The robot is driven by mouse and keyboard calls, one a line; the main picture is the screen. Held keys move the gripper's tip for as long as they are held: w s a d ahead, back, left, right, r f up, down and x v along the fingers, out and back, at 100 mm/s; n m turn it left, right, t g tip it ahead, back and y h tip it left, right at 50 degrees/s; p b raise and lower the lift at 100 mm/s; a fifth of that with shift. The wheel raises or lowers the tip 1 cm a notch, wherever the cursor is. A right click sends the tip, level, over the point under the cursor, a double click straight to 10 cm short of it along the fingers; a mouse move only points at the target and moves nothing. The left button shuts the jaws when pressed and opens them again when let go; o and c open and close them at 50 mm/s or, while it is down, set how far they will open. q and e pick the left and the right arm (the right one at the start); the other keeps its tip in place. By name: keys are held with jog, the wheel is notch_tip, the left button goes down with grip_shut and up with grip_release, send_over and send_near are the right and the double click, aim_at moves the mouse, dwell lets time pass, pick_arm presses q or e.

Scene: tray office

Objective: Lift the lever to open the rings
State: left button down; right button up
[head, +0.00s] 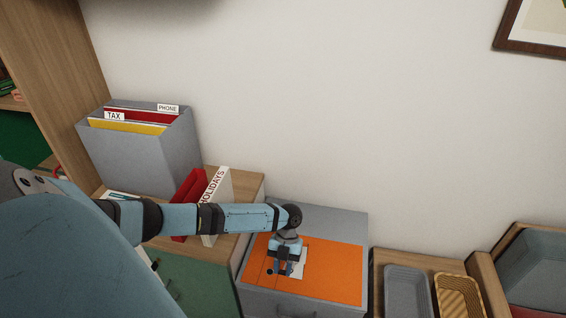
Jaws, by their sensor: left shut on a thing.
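A flat orange panel (335,272), which looks like an open binder, lies on a grey cabinet (335,222) at the lower middle of the head view. A small white patch (302,263) lies on it beside my gripper. My left gripper (283,270) points down over the orange panel's left half and is shut on a small part there, which seems to be the lever. The lever and the rings are mostly hidden by the gripper and too small to make out. My right gripper is not in view.
A grey file box (140,160) with labelled folders stands on the wooden cabinet at left. A red binder (188,192) and a white HOLIDAYS binder (217,195) stand close to my left forearm. A grey tray (408,290) and a yellow woven tray (460,296) lie at right.

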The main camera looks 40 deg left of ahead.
pick_arm(q)
jog(key=c, duration=0.9)
grip_release()
jog(key=shift+r, duration=0.1)
jog(key=b+v, duration=0.2)
jog(key=v, duration=1.1)
jog(key=shift+w+r, duration=0.1)
jog(key=shift+r, duration=0.25)
